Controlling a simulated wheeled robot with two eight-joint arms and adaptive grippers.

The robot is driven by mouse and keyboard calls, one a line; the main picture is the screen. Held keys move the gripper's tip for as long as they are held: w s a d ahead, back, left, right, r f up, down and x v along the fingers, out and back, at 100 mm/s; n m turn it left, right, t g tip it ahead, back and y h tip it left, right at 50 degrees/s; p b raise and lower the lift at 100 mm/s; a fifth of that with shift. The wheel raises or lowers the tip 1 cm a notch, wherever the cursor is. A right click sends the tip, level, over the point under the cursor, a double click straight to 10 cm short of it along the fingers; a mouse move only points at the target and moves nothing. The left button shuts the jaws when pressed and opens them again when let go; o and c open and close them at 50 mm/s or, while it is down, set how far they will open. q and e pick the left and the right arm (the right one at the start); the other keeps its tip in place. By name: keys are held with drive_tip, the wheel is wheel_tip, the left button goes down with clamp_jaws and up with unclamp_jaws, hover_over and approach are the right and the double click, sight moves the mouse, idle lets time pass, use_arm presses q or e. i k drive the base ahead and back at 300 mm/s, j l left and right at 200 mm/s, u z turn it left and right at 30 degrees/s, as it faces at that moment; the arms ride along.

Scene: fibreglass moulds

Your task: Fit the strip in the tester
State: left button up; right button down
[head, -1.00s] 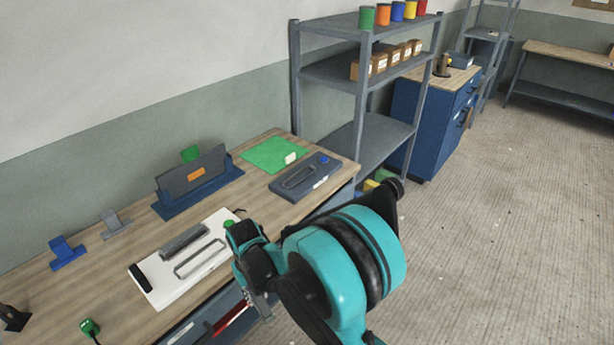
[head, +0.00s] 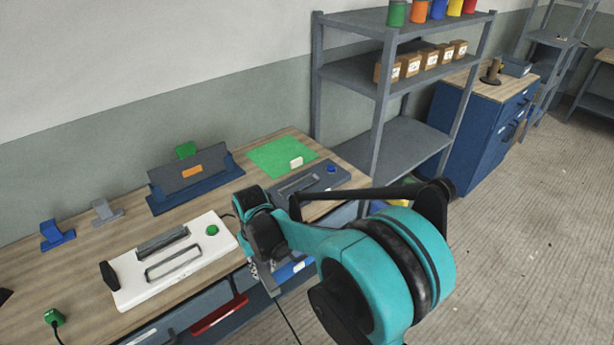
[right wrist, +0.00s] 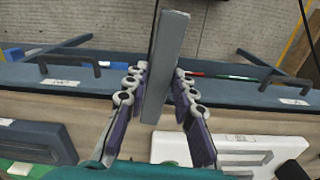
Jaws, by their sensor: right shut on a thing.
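My right gripper (right wrist: 160,76) is shut on a flat grey strip (right wrist: 166,45), which stands out between its fingers in the right wrist view. The white device has a long slot, a frame-shaped handle, a black end and a green button (head: 212,230). A similar grey device (head: 318,184) with a blue button lies further right. I cannot tell which is the tester. My left gripper is out of view.
A dark rack (head: 190,180) with an orange label stands at the back of the bench. Blue (head: 58,236) and grey (head: 106,212) clips stand to its left, a green mat (head: 275,155) to its right. Shelving (head: 375,110) rises beyond the bench. Red and blue items show below its front edge.

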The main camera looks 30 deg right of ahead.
sight(299, 187)
drive_tip(key=l+u, duration=0.1)
drive_tip(key=l, duration=0.35)
drive_tip(key=l+u, duration=0.15)
drive_tip(key=l, duration=0.35)
drive_tip(key=k+l+u, duration=0.1)
drive_tip(key=l, duration=0.35)
drive_tip(key=l+u, duration=0.1)
drive_tip(key=l, duration=0.35)
drive_tip(key=k+l+u, duration=0.15)
drive_tip(key=l, duration=0.3)
drive_tip(key=k+l+u, duration=0.1)
drive_tip(key=l, duration=0.35)
